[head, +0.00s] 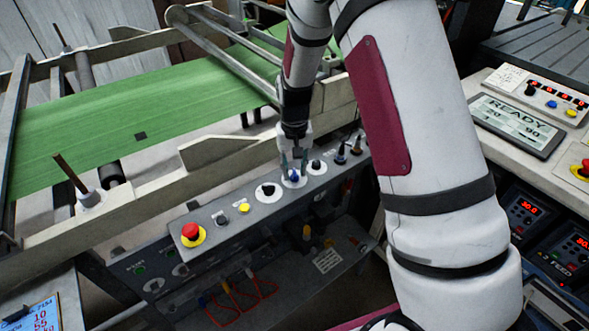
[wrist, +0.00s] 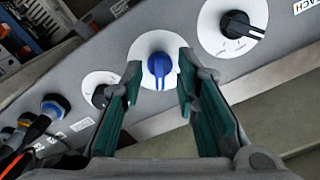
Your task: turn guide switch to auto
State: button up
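A blue rotary switch (wrist: 159,68) on a white round plate sits on the grey control panel (head: 225,222). It also shows in the head view (head: 294,177), below my gripper (head: 293,163). In the wrist view the two green-padded fingers stand apart on either side of the blue knob, with visible gaps. My gripper is open and holds nothing. The knob's pointer runs roughly up and down in the wrist view. Its label and position markings are not readable, so I cannot confirm by text that it is the guide switch.
Black rotary switches flank the blue one, one (wrist: 240,27) to the upper right and one (wrist: 101,95) to the lower left in the wrist view. A red emergency button (head: 191,232) and a yellow button (head: 244,207) share the panel. Green sheet (head: 120,110) runs behind.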

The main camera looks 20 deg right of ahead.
aim_at(295, 173)
notch_tip(295, 173, up, 11)
jog(key=shift+r, duration=0.15)
dwell(0.5)
jog(key=s+r+t, duration=0.1)
jog(key=s+r, duration=0.6)
jog(key=r, duration=0.3)
jog(key=s+r+n+t+p, duration=0.1)
jog(key=s+r, duration=0.3)
jog(key=s, duration=0.8)
jog(key=s+r+n+t+p, duration=0.1)
jog(key=s+r, duration=0.4)
jog(key=s, duration=0.8)
jog(key=shift+d+n+t+p, duration=0.3)
jog(key=shift+d+t+p, duration=0.1)
jog(key=shift+t, duration=0.2)
jog(key=shift+s, duration=0.1)
